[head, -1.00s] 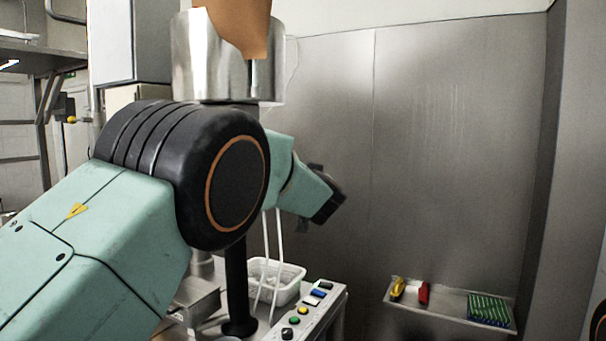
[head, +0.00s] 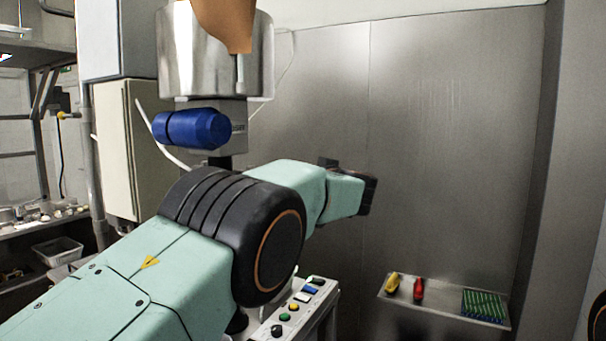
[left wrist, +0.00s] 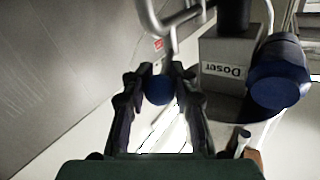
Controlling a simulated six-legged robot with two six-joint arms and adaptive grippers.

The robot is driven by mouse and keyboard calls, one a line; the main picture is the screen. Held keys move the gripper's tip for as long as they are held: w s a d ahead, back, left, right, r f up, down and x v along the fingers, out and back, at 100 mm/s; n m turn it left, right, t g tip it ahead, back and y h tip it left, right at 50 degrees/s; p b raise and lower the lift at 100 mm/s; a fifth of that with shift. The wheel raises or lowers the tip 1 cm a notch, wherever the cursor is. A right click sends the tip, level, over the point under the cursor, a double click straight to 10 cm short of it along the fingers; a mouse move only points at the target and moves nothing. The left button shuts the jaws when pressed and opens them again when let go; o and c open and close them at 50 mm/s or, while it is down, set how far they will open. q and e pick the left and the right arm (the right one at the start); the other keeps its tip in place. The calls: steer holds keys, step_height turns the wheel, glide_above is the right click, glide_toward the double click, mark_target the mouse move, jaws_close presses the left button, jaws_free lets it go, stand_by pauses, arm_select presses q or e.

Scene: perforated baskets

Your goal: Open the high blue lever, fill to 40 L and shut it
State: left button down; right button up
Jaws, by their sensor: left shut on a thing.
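In the left wrist view my left gripper (left wrist: 161,82) is shut on a round blue lever knob (left wrist: 160,90), one finger on each side. The rest of the lever is mostly hidden there. A grey box labelled "Doser" (left wrist: 222,62) is beside it, upside down in this view, with a large blue cylinder (left wrist: 280,75) attached. In the head view the blue cylinder (head: 192,129) sits below a shiny metal vessel (head: 215,60). My left arm crosses in front, and its gripper and the knob cannot be made out there. No litre reading is legible. My right gripper is out of view.
A button panel (head: 298,310) stands at the lower middle. A wall tray (head: 440,311) at the right holds yellow, red and green items. A grey metal wall (head: 440,150) fills the back. A light cabinet (head: 133,150) is at the left.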

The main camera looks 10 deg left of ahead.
arm_select(q)
steer(key=shift+d+r, duration=0.2)
steer(key=shift+r, duration=0.3)
steer(key=c, duration=1.5)
jaws_free()
steer(key=o, duration=0.5)
steer(key=shift+s+d, duration=0.25)
steer(key=shift+s, duration=0.05)
steer(key=shift+c, duration=0.2)
steer(key=shift+w+a+f, duration=0.3)
steer(key=shift+a+f, duration=0.05)
